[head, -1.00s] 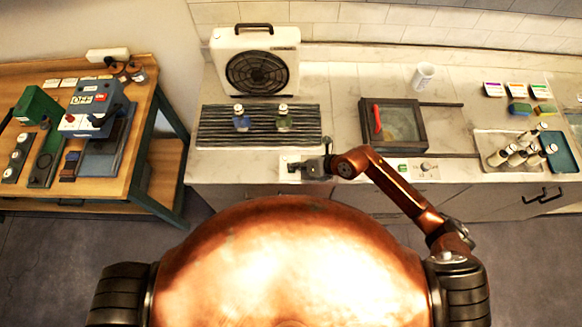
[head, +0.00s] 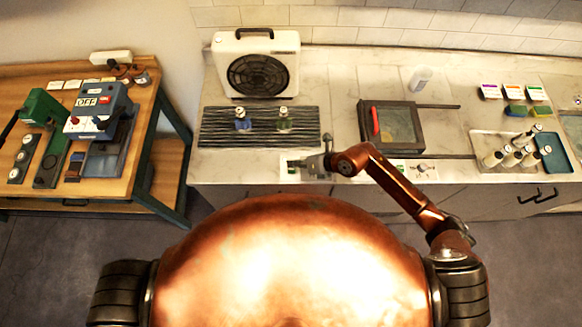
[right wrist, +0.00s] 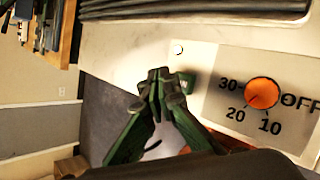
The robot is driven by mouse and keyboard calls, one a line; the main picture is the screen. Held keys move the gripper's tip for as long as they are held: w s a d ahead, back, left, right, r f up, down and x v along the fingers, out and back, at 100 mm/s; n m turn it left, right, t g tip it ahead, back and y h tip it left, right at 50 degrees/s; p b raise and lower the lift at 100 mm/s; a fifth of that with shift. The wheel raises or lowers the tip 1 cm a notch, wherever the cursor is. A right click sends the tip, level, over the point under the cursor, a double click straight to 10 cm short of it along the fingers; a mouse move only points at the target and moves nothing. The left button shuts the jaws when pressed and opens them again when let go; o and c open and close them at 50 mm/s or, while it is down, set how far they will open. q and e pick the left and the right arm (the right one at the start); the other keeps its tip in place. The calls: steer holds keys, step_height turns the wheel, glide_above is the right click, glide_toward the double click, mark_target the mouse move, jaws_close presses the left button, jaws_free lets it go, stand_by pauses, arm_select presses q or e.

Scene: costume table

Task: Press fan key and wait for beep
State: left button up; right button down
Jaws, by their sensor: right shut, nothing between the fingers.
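A white fan box (head: 257,65) with a dark round grille stands at the back of the counter. A pale control panel (head: 288,168) lies at the counter's front edge. In the right wrist view the panel (right wrist: 215,60) carries an orange dial (right wrist: 262,93) marked 30, 20, 10 and OFF, a small pale round spot (right wrist: 178,48) and a green key (right wrist: 187,80) with partly hidden lettering. My right gripper (right wrist: 163,84) is shut and empty, its tips right beside the green key. I cannot tell if they touch. It also shows in the head view (head: 303,163). My left gripper is not seen.
Two small bottles (head: 242,122) stand on a dark ribbed mat (head: 215,138) behind the panel. A framed glass-topped box (head: 392,126) and a second dial panel (head: 424,168) are to the right. A tray of bottles (head: 480,140) stands further right.

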mark_target(293, 170)
steer(key=shift+r+p, duration=1.4)
steer(key=shift+r, duration=0.55)
steer(key=shift+f, duration=0.1)
